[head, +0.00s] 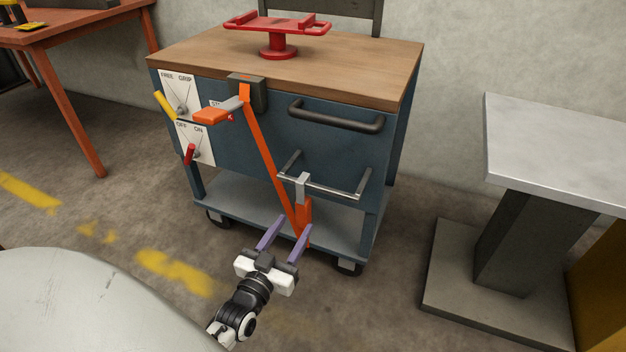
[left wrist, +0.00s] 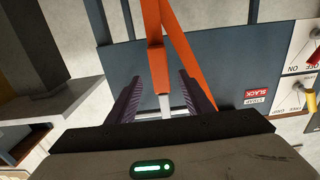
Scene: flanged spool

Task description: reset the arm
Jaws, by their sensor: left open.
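My left gripper (head: 294,226) is open, with two purple fingers reaching toward the front of a blue cart (head: 245,140). An orange strap (head: 268,158) runs from a dark ratchet block (head: 247,92) down to a grey hook (head: 303,185) at a silver bar (head: 350,190). My right gripper is not in view.
A red flanged spool (head: 278,42) stands on the wooden top. A lever with an orange grip (head: 212,115) sticks out left of the ratchet. Switch panels (head: 178,88) carry a yellow lever and a red lever. A grey pedestal table (head: 560,150) stands right; an orange table (head: 75,35) stands left.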

